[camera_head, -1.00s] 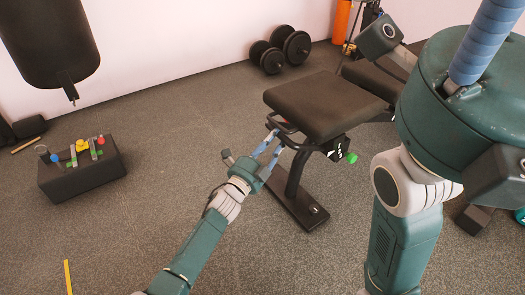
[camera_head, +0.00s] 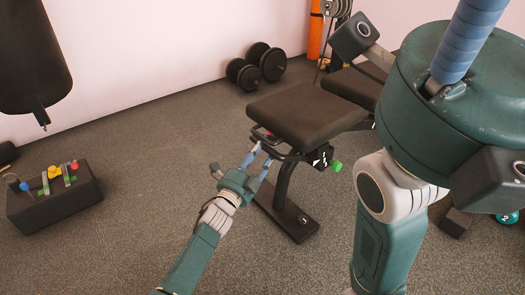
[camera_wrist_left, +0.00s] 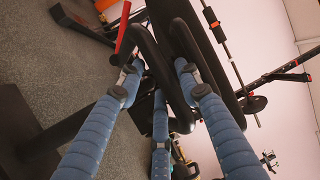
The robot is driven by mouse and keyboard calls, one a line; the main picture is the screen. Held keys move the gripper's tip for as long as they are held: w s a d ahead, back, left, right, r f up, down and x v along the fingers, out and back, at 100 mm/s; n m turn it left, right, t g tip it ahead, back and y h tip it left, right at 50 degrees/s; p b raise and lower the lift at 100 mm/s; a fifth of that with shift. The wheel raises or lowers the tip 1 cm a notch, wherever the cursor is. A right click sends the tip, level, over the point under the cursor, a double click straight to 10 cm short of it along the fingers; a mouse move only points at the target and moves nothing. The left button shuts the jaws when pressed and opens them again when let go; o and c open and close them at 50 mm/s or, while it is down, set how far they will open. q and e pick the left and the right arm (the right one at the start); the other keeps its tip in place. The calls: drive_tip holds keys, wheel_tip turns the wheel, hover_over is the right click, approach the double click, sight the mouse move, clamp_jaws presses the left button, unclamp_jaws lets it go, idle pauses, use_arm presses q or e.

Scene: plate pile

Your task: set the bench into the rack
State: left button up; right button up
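The black padded bench (camera_head: 306,116) stands on the floor in the middle of the head view. Its dark tubular handle (camera_head: 276,143) sticks out under the near end of the seat. My left gripper (camera_head: 257,157) reaches it with blue fingers apart. In the left wrist view, the bench handle (camera_wrist_left: 152,48) lies at and between the spread fingers (camera_wrist_left: 158,78) of my left gripper; whether they touch it is unclear. No rack can be made out for certain.
Black dumbbells (camera_head: 257,66) lie by the wall behind the bench. The floor between box and bench is clear.

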use_arm(q)
drive_tip(key=v, duration=1.2)
